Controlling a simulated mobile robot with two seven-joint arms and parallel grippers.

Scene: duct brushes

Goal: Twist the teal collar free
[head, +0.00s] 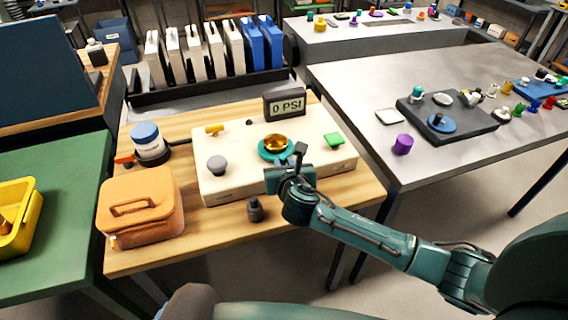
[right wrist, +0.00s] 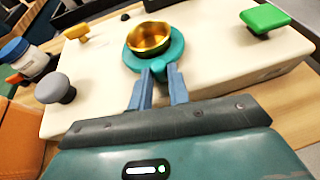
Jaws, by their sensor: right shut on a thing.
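The teal collar (head: 264,152) sits on top of the cream box (head: 225,187), around a gold cup-like part (head: 276,142). In the right wrist view the collar (right wrist: 172,56) is a flat ring with a small teal knob (right wrist: 159,68) on its near side. My right gripper (right wrist: 160,75) has its two blue-grey fingers on either side of that knob, shut on it. In the head view the right gripper (head: 290,165) reaches the collar from the front right. My left gripper is not in view.
The box carries a grey knob (head: 217,164), a yellow handle (head: 214,129) and a green block (head: 334,140). A display reading 0 PSI (head: 285,105) stands behind. An orange case (head: 140,205) and a white jar with blue lid (head: 148,143) stand left. A dark knob (head: 255,209) stands in front.

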